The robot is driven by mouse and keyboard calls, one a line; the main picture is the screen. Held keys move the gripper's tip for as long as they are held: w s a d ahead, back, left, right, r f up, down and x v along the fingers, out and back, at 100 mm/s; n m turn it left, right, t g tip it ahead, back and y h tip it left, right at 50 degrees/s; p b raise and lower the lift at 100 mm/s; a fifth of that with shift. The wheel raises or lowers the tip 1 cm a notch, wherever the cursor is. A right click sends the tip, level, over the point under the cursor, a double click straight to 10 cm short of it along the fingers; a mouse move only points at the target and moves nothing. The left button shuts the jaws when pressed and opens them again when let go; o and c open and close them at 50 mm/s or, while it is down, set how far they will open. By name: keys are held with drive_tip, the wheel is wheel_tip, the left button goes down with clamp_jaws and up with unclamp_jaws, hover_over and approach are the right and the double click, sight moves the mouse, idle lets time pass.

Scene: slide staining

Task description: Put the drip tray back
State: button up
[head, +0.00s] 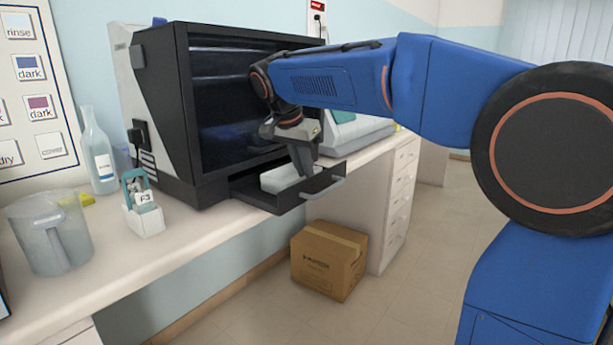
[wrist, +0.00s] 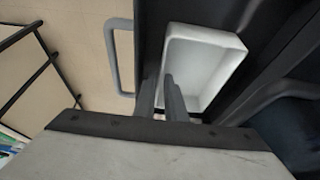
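The drip tray (head: 279,181) is a white, shallow rectangular box. It sits in, or just over, the black pulled-out drawer (head: 262,199) at the machine's base in the head view. In the wrist view the tray (wrist: 207,62) is seen from above and looks empty. My gripper (head: 305,172) points down at the tray. In the wrist view my gripper (wrist: 165,90) has one finger inside the tray and one outside, close together with the tray's side wall between them. Whether the tray's underside touches the drawer floor is hidden.
The black machine (head: 225,100) stands behind the drawer, whose grey handle (head: 323,188) faces out. A bottle (head: 98,155), a jug (head: 50,235) and a small white holder (head: 145,220) stand on the counter at left. A cardboard box (head: 328,262) is on the floor below.

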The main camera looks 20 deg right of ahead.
drive_tip(key=v, duration=1)
drive_tip(key=shift+r, duration=0.3)
drive_tip(key=s+d+f, duration=0.1)
drive_tip(key=s, duration=0.1)
drive_tip(key=s+d+f+n, duration=0.1)
drive_tip(key=s, duration=0.1)
drive_tip(key=s+d+f+n+y, duration=0.1)
drive_tip(key=d, duration=0.1)
drive_tip(key=shift+s+d+f, duration=0.1)
drive_tip(key=shift+s+f, duration=0.3)
drive_tip(key=s+d+f+n+y, duration=0.1)
drive_tip(key=s+d+f+n, duration=0.1)
drive_tip(key=s+f, duration=0.6)
drive_tip(key=s+d+f+n+t+y, duration=0.1)
drive_tip(key=s+f+n, duration=0.3)
drive_tip(key=s+f, duration=0.4)
drive_tip(key=s+d+f+n+t, duration=0.1)
drive_tip(key=s+d+f+n, duration=0.1)
drive_tip(key=s+f, duration=0.7)
wheel_tip(320, 180, down, 2)
drive_tip(key=shift+d+f+n+y, duration=0.2)
drive_tip(key=shift+d+n+y, duration=0.2)
drive_tip(key=shift+d, duration=0.35)
